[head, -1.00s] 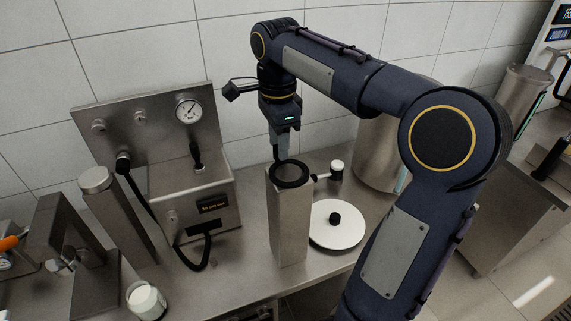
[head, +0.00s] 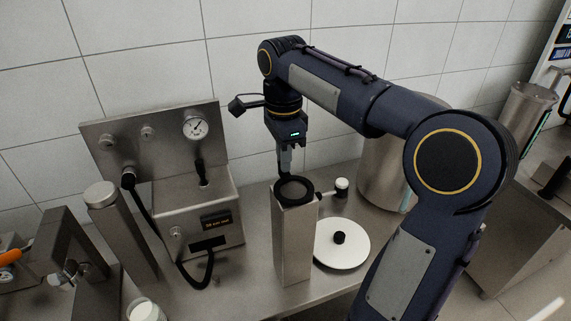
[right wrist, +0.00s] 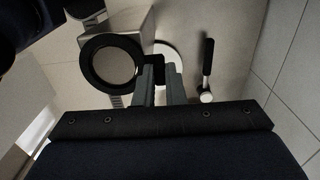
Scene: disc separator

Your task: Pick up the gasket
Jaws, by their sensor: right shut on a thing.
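The gasket (head: 294,202) is a black ring at the top of a square steel column (head: 294,245). In the right wrist view the gasket (right wrist: 112,39) shows as a black ring around a pale round opening, with a black tab on its right side. My right gripper (head: 284,172) points down at the far rim of the ring. In the right wrist view its fingertips (right wrist: 157,70) are closed on the tab. I cannot tell whether the ring touches the column top or is slightly above it. My left gripper is not in view.
A white disc with a black knob (head: 341,252) lies right of the column. A small black-and-white handled tool (head: 341,184) and a large steel cylinder (head: 385,175) stand behind it. A steel gauge unit (head: 195,205) with a black hose is at left. A white-filled cup (head: 146,310) is at the front.

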